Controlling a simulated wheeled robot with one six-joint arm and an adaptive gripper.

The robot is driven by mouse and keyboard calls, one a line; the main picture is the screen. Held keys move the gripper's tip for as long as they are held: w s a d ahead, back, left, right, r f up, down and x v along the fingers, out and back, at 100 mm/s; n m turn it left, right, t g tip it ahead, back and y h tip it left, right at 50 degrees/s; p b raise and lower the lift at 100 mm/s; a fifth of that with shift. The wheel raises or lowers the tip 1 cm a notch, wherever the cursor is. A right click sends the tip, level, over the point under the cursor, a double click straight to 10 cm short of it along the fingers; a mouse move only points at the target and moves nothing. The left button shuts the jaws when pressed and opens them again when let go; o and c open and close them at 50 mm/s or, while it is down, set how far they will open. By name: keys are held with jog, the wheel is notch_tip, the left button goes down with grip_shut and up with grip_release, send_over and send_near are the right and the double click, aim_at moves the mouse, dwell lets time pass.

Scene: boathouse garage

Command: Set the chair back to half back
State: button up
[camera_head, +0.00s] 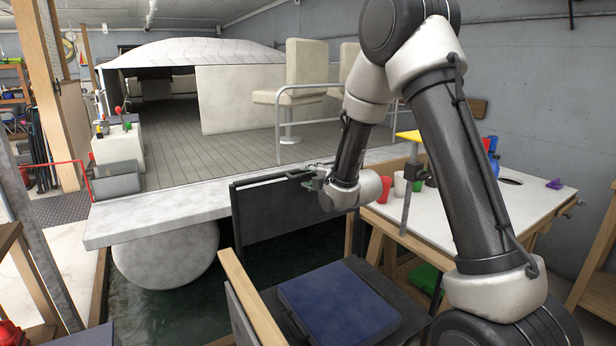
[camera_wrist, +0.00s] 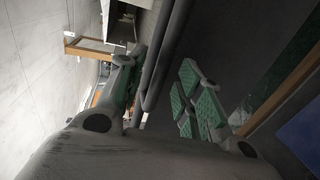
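The chair has a dark, flat back (camera_head: 270,215) in a thin black frame, a blue seat cushion (camera_head: 340,303) and a pale wooden armrest (camera_head: 250,300). In the head view the back stands near upright. My gripper (camera_head: 302,174) is at the upper right of the back, by its top edge. In the wrist view the green-padded fingers of my gripper (camera_wrist: 160,72) are apart, with a dark frame bar (camera_wrist: 160,60) between them. The bar lies close to the left finger; a gap shows to the right finger. The hinge of the back is hidden.
Dark water (camera_head: 185,310) lies left of the chair. A yellow-topped clamp (camera_head: 408,136) rises near my arm.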

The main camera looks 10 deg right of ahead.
jog(key=shift+x, duration=1.05)
grip_shut()
jog(key=r+x, duration=0.1)
jog(key=x, duration=0.6)
jog(key=shift+w+r, duration=0.25)
jog(key=shift+w, duration=0.05)
jog(key=shift+a, duration=0.1)
grip_release()
